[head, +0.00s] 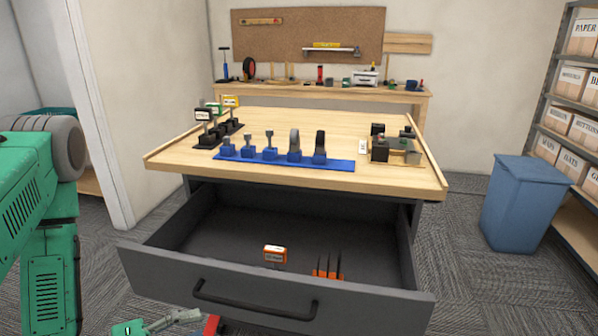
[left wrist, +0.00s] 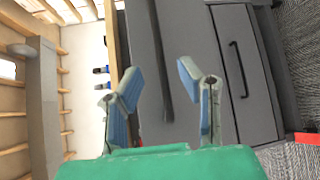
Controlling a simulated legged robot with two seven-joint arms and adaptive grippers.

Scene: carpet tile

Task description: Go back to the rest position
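My left gripper (head: 185,316) shows low in the head view, in front of the open drawer's left part. In the left wrist view, my left gripper (left wrist: 160,80) has its two blue-grey fingers spread apart with nothing between them. My green left arm fills the left edge of the head view. The drawer (head: 215,272) of the workbench is pulled out. It holds a small orange-and-white labelled item (head: 275,254) and an orange holder with dark upright pins (head: 328,275). My right gripper is not in view.
A blue bin (head: 520,205) stands right, beside shelves of boxes (head: 570,80). A red part (head: 212,325) lies below the drawer. Carpet is clear around the bin.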

